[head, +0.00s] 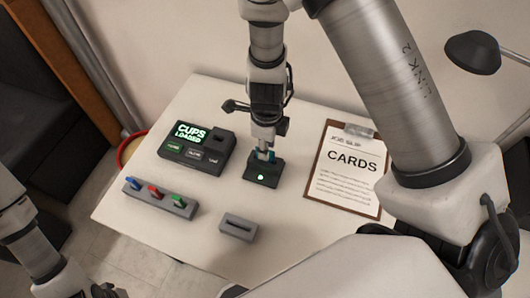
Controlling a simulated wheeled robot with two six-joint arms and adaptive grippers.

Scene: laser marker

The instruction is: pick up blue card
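A small blue piece (133,183), which looks like the blue card, stands in the left slot of a grey rack (178,204). A red piece (155,191) and a green piece (177,200) stand beside it. My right gripper (266,154) points down over a small black device (262,176) with a green light, well right of the rack. A bluish sliver shows at its fingertips; I cannot tell what it is or whether the fingers are shut. My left gripper (90,291) is partly cut off at the bottom left, below the rack.
A black box with a lit "CUPS LOADED" screen (191,132) stands behind the rack. A grey slotted block (239,226) sits at the table's front. A clipboard (346,167) reading "CARDS" lies at the right. The white table (210,248) is bare between these things.

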